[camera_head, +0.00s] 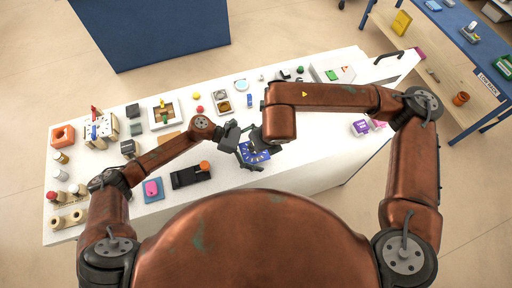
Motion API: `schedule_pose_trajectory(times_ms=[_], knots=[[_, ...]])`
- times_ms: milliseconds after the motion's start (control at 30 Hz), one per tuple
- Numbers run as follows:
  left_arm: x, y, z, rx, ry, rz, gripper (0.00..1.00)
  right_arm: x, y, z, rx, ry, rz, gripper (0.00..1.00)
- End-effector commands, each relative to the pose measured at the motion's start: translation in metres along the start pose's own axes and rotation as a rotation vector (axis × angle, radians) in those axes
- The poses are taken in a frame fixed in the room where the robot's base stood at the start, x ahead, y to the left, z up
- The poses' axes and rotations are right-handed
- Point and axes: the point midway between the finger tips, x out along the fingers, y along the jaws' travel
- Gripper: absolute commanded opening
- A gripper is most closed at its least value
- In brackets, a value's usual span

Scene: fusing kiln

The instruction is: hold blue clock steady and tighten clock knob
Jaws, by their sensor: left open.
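The blue clock (262,157) lies on the white table near its front edge, at the middle of the view, partly covered by both grippers. Its knob cannot be made out. My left gripper (247,157) is open at the clock's left side, with its dark fingers close to the blue face; I cannot tell whether they touch it. My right gripper (259,144) is above the clock's upper part, mostly hidden by my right arm, so its fingers cannot be read.
On the white table (310,165), a black device with an orange knob (192,175) and a pink item on a blue mat (152,189) are left of the clock. Small blocks, trays and jars crowd the left and back.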

Motion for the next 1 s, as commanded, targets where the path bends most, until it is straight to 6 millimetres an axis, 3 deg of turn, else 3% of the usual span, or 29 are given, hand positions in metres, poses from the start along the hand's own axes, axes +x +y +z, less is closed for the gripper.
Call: schedule_pose_trajectory(times_ms=[400, 1000], knots=[[0.0078, 0.0002, -0.0004, -0.001, 0.001, 0.001, 0.99, 0.0, 0.0, 0.0, 0.0, 0.0, 0.0, 0.29], [0.0077, -0.0002, -0.0027, -0.001, 0.004, 0.001, 0.57, 0.0001, 0.0, 0.0, 0.0, 0.0, 0.0, 0.29]])
